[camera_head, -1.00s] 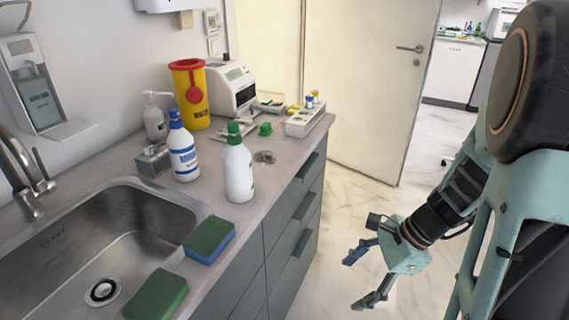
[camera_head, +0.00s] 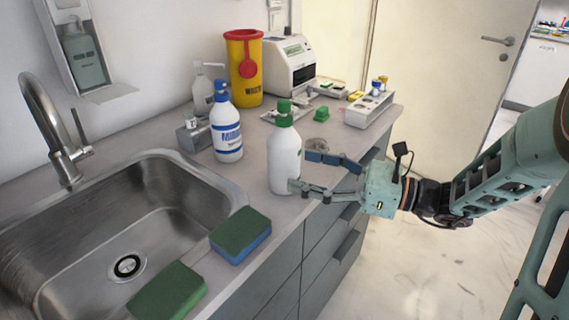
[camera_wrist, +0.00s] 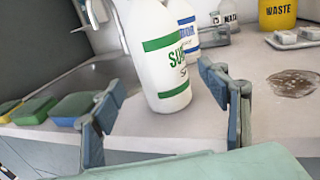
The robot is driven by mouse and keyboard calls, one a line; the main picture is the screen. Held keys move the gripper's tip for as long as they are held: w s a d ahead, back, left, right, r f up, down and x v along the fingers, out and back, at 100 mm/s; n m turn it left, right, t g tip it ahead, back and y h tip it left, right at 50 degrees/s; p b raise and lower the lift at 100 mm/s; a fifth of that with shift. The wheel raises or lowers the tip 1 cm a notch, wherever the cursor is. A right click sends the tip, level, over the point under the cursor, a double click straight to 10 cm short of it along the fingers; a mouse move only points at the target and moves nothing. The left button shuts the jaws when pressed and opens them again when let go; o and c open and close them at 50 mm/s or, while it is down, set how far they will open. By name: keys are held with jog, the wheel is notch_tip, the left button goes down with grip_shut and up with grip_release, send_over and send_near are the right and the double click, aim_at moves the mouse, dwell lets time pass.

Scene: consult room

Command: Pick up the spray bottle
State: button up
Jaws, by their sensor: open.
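A white bottle with a green cap (camera_head: 284,160) stands upright near the counter's front edge. In the wrist view the same bottle (camera_wrist: 162,62) shows green bands and lettering, its top cut off. A white bottle with a blue top and blue label (camera_head: 226,132) stands behind it to the left. I cannot tell from shape which is the spray bottle. My gripper (camera_head: 300,171) is open, with its fingertips at the green-capped bottle's right side. In the wrist view the bottle shows between the fingers (camera_wrist: 158,84); contact cannot be told.
A sink with a tap (camera_head: 60,150) lies left. A pump bottle (camera_head: 203,90), a yellow waste bin (camera_head: 245,70), a white device (camera_head: 290,66) and a rack (camera_head: 369,108) stand behind. Floor right of the counter is clear.

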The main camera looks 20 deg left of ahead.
aim_at(284, 163)
jog(key=a, duration=0.3)
jog(key=a+b, duration=0.1)
jog(key=a, duration=0.1)
jog(key=shift+w+a, duration=0.15)
jog(key=shift+w, duration=0.25)
jog(key=c, duration=1.7)
jog(key=shift+c, duration=0.4)
jog(key=shift+r, duration=0.15)
